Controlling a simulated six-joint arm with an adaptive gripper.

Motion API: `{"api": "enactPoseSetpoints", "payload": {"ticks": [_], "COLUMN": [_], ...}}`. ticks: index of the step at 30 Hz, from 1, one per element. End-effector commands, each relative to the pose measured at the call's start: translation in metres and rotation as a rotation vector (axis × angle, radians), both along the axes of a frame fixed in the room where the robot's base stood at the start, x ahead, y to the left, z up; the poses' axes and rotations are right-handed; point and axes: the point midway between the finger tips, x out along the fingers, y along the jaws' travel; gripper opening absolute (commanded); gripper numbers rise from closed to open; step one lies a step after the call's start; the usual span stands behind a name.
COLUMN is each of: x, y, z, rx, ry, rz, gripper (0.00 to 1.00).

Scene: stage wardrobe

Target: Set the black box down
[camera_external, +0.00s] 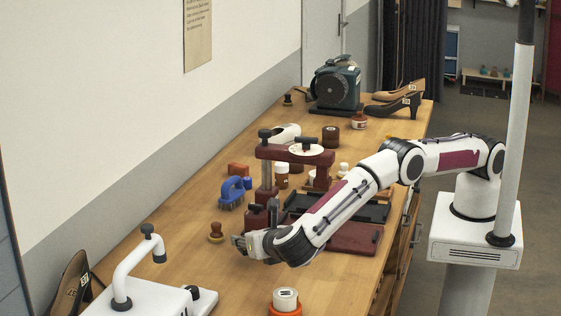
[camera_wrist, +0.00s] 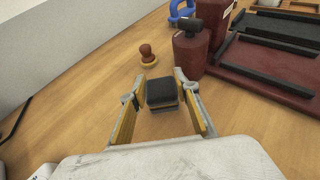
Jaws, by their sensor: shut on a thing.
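My gripper (camera_external: 246,243) is low over the left part of the wooden workbench, near its middle. In the wrist view, my gripper (camera_wrist: 160,90) is shut on a small black box (camera_wrist: 161,92), which sits between the two fingertips with its dark top facing the camera. The lower sides of the box look brownish. The external view does not show the box clearly behind the fingers. I cannot tell whether its underside touches the bench.
A wooden-knobbed stamp (camera_wrist: 147,55) stands just beyond the box. A dark red press (camera_external: 266,172) with its tray lies to the right. A white machine (camera_external: 135,280) stands at front left. Bare bench (camera_external: 175,220) lies left of my gripper.

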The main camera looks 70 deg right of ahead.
Motion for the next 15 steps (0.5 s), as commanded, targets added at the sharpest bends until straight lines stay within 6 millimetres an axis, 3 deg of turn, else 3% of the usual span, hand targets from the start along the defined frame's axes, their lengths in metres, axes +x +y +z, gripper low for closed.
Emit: {"api": "enactPoseSetpoints", "payload": {"ticks": [6,15], "x": [0.000,0.000], "y": [0.000,0.000], "z": [-0.023,-0.028], "rx": [0.000,0.000], "ry": [0.000,0.000], "rz": [0.000,0.001], "gripper": [0.09,0.09]}}
